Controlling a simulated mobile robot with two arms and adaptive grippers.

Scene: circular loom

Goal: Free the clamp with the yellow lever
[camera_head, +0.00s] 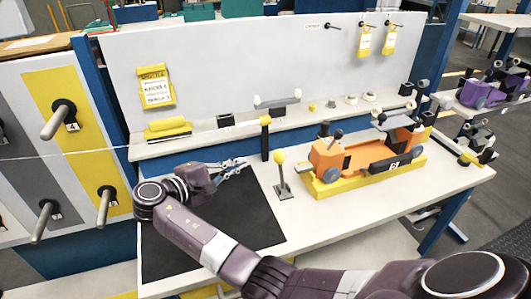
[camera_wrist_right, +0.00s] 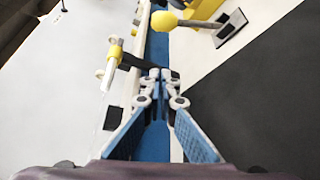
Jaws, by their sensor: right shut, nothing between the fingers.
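A lever with a yellow ball knob (camera_head: 279,157) stands on a small dark plate on the table, left of the orange machine; it also shows at the top of the right wrist view (camera_wrist_right: 163,21). A black post with a yellow top (camera_head: 265,122) stands behind it at the shelf edge. I cannot tell which of these belongs to the clamp. My right gripper (camera_head: 240,165) is shut and empty above the dark mat, left of the post and knob, apart from both. Its fingers show in the right wrist view (camera_wrist_right: 161,76). My left gripper is not in view.
An orange machine (camera_head: 330,157) on a yellow base (camera_head: 322,190) stands to the right. A shelf (camera_head: 205,137) with small parts and a yellow block (camera_head: 168,128) runs behind. The dark mat (camera_head: 255,215) is clear beside my arm. A panel with handles (camera_head: 60,122) stands at left.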

